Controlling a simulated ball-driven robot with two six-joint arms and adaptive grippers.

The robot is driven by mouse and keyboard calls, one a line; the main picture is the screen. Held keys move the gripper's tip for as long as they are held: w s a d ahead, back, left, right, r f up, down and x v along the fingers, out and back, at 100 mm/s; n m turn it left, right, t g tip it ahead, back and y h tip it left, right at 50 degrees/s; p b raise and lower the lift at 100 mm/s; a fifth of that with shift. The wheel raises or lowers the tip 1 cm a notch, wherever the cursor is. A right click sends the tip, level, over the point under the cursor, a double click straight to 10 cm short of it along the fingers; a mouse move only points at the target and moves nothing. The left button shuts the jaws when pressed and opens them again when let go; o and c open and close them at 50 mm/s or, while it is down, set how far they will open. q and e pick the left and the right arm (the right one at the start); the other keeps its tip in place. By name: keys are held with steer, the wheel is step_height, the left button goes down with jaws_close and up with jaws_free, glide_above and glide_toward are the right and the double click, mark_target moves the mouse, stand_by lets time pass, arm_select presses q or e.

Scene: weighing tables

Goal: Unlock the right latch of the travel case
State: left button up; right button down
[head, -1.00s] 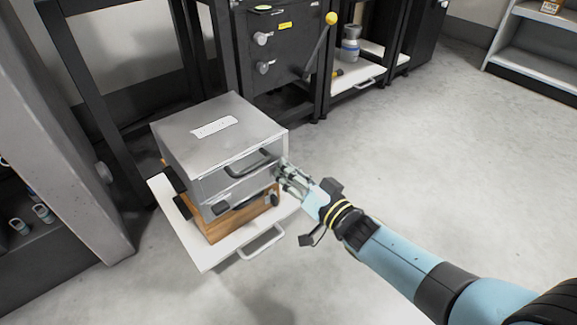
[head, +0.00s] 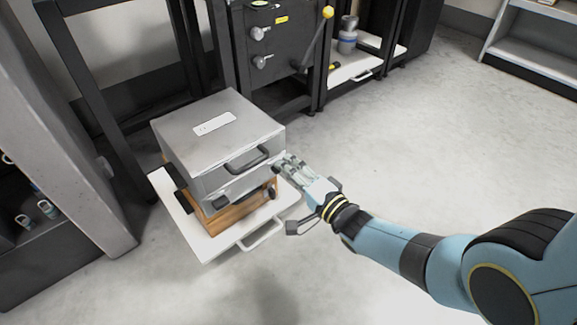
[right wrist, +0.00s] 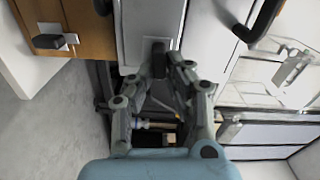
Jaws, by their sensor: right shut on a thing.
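The travel case (head: 210,128) is a grey metal box with a dark handle (head: 247,160) on its front. It lies on a wooden box on a white pull-out shelf. My right gripper (head: 281,165) is at the right end of the case's front. In the right wrist view its fingers (right wrist: 160,75) are closed around the dark right latch (right wrist: 158,58), which sits on a small plate on the case front. The fingers hide part of the latch in the head view. My left gripper is not in view.
The wooden box (head: 240,210) has dark fittings on its front. The white shelf (head: 207,245) has a front handle (head: 262,236). Dark cabinets stand behind, with a yellow-knobbed lever (head: 327,12) and a grey bottle (head: 347,36). The floor at right is clear.

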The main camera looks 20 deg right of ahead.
steer(key=shift+f+m, duration=0.1)
steer(key=shift+m, duration=0.6)
steer(key=c, duration=1.3)
jaws_free()
steer(key=shift+s, duration=0.1)
steer(key=v, duration=1.1)
steer(key=shift+s+d, duration=0.2)
steer(key=shift+s, duration=0.15)
